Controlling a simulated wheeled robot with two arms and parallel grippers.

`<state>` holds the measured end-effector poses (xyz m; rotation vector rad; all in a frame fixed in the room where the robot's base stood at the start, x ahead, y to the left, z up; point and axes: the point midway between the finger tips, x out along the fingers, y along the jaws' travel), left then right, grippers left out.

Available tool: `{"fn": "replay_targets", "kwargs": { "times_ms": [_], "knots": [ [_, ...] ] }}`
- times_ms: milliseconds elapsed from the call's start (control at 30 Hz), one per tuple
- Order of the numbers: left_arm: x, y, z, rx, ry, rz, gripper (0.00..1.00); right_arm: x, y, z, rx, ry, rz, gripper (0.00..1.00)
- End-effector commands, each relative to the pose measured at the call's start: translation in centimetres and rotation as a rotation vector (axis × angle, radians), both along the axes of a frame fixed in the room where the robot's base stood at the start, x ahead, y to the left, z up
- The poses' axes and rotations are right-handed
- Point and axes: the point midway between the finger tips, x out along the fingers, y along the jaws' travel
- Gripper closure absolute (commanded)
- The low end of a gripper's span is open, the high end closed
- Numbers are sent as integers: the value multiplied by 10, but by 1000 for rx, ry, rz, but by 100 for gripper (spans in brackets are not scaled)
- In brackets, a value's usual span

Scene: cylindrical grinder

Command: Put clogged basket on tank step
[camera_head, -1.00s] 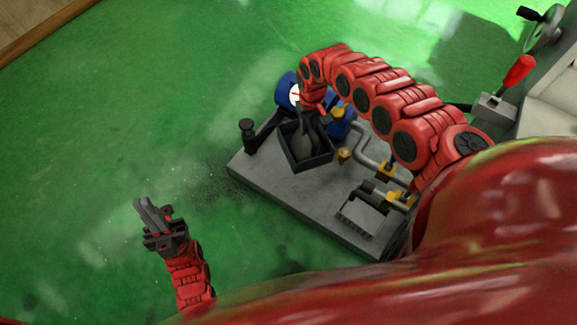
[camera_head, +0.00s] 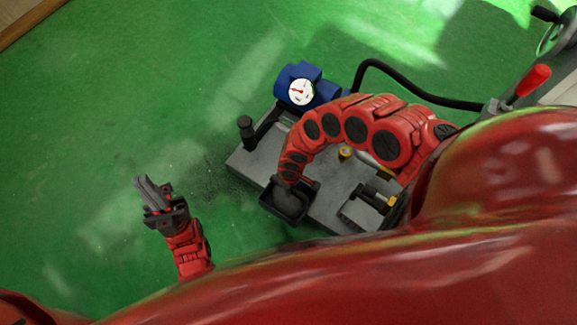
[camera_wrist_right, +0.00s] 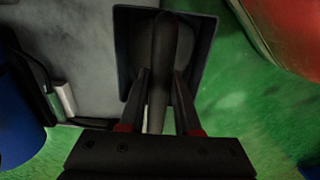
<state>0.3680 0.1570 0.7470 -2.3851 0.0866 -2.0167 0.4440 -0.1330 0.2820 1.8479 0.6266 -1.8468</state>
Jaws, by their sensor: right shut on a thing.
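The dark, square, open basket (camera_head: 283,209) hangs under my right arm in the head view, over the lower left edge of the grey slab (camera_head: 250,162). My right gripper (camera_wrist_right: 160,88) is shut on the basket's dark upright handle in the right wrist view. The basket's dark rim (camera_wrist_right: 207,42) shows behind the fingers there. The grey filling inside is mostly hidden. My left gripper (camera_head: 153,195) is out over the green floor, apart from everything; its finger gap is unclear. I cannot tell which surface is the tank step.
On the slab stand a blue pump with a white gauge (camera_head: 300,91), a black upright post (camera_head: 246,130) and yellow-handled pipework (camera_head: 371,193). A black hose (camera_head: 420,95) runs right toward a machine with a red lever (camera_head: 533,79). Green floor at left is clear.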

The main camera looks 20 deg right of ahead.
Motion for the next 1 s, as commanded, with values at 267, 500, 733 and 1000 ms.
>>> {"fn": "replay_targets", "kwargs": {
  "times_ms": [267, 500, 733, 1000],
  "knots": [
    [0, 0, -13, 0, 0, 0, 100, 11, -5, -7, -10, 1, 13, 100],
    [0, 0, -23, 0, 0, 0, 100, 45, -13, -8, -5, -4, 11, 100],
    [0, 0, -46, 0, 0, 0, 100, 87, -28, -15, 0, -4, 4, 100],
    [0, 0, -61, 0, 0, 0, 100, 130, -42, -18, 1, -6, 9, 100]
  ]
}}
